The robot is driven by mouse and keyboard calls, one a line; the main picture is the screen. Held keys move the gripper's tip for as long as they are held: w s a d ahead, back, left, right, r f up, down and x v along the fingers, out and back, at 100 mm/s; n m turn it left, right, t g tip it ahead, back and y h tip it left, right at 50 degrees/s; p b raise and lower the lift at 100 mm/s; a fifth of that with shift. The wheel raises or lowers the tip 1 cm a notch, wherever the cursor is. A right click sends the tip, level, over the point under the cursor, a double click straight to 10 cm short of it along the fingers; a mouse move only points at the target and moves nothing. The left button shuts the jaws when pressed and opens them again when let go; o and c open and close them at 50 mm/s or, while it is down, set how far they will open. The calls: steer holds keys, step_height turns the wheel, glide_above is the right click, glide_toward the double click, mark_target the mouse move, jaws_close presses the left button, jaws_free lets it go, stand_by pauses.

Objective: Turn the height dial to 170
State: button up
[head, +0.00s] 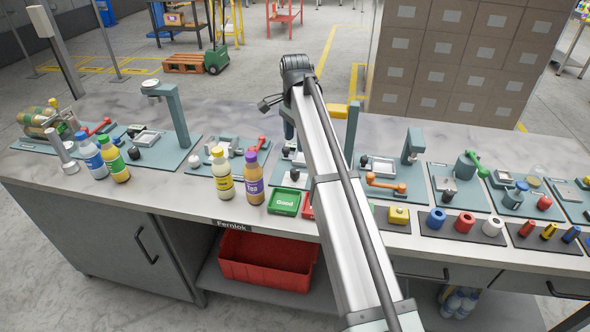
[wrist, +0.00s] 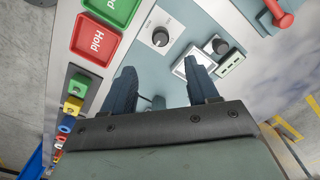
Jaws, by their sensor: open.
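In the wrist view a dark round dial knob (wrist: 160,38) sits on a white scale plate on a grey-blue station panel; its numbers are too small to read. A second dark knob (wrist: 217,45) stands to its right, beside a small display (wrist: 192,70) whose text I cannot read. I cannot tell which knob is the height dial. My gripper (wrist: 163,84) is open and empty, its two fingers apart, over the panel just below the knobs in the picture. In the head view my arm hides much of this station; one dark knob (head: 294,175) shows left of it.
Yellow (head: 223,174) and purple-labelled (head: 253,180) bottles stand to the left. An orange-handled lever (head: 386,184) is right of my arm.

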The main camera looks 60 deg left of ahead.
mark_target(295, 170)
step_height(295, 170, down, 12)
steer(key=shift+f, duration=0.15)
stand_by(0.3)
steer(key=shift+c, duration=0.4)
steer(key=c, duration=1)
steer(key=shift+o, duration=0.2)
